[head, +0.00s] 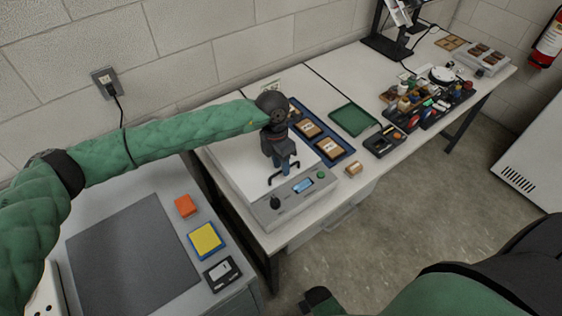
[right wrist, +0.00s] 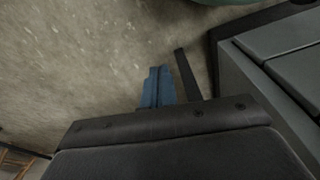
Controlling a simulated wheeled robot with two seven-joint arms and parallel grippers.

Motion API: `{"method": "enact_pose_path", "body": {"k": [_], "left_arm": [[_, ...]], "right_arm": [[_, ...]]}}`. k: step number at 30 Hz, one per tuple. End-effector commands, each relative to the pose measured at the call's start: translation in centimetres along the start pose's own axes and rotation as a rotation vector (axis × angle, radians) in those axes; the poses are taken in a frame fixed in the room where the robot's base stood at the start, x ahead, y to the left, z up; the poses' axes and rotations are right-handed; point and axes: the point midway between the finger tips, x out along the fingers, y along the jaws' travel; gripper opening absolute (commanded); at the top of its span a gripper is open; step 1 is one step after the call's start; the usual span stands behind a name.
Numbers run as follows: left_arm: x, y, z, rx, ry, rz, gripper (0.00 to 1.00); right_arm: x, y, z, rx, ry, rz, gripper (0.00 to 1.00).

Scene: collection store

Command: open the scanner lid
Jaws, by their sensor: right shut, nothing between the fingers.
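The scanner (head: 292,204) is a light box with a front panel, standing on the white bench. Its pale lid (head: 232,166) lies flat and looks closed. A black handle (head: 284,176) is at the lid's front edge. My left gripper (head: 283,166) points down just above and behind the handle. Its fingertips are small and dark there, so I cannot tell whether they touch the handle or how far apart they are. My right gripper (right wrist: 157,88) is shut and empty over the floor, away from the scanner.
A blue tray (head: 341,158) with boxed items lies right behind the scanner. A green tray (head: 354,119) and crowded organisers (head: 425,108) stand farther along. A small tan block (head: 353,168) is beside the scanner. The left table holds a grey mat (head: 130,255).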

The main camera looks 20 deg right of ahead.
Motion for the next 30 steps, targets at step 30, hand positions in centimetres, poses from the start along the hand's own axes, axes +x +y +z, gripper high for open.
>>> {"method": "enact_pose_path", "body": {"k": [30], "left_arm": [[-3.0,0.3,0.1,-0.001,-0.002,-0.099,0.00]], "right_arm": [[-2.0,-0.5,-0.8,0.004,-0.005,-0.008,0.00]]}}
